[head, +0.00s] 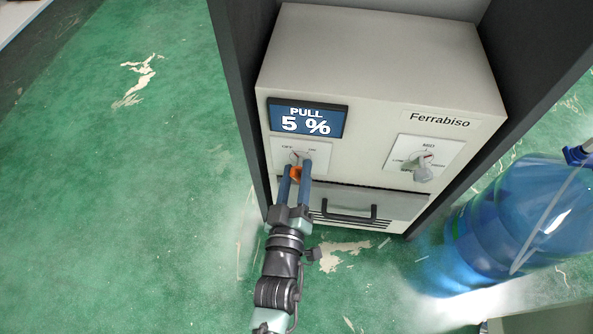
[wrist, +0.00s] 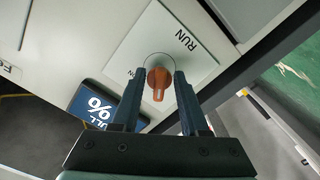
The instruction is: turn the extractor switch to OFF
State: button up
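The extractor switch is an orange knob (head: 296,174) on a pale plate (head: 318,153) at the machine's front left, below the display. In the wrist view the knob (wrist: 158,78) sits between my fingertips, its grip pointing toward the bottom of the picture. The plate (wrist: 150,42) there reads RUN on one side; another label is partly hidden by a finger. My gripper (head: 298,168) is open, with one finger on each side of the knob. It also shows in the wrist view (wrist: 160,74). I cannot tell whether either finger touches the knob.
The display (head: 307,118) reads PULL 5 %. A grey knob (head: 423,170) sits on another plate at right, under the Ferrabiso label. A drawer with a black handle (head: 348,210) is below. A blue water bottle (head: 520,225) stands right of the machine. Green floor lies open at left.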

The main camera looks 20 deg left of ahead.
jog(key=shift+s+r, duration=0.1)
jog(key=shift+s, duration=0.2)
jog(key=p+v, duration=0.5)
jog(key=v, duration=0.7)
jog(key=shift+s+p, duration=0.2)
jog(key=shift+p, duration=0.1)
jog(key=shift+d, duration=0.15)
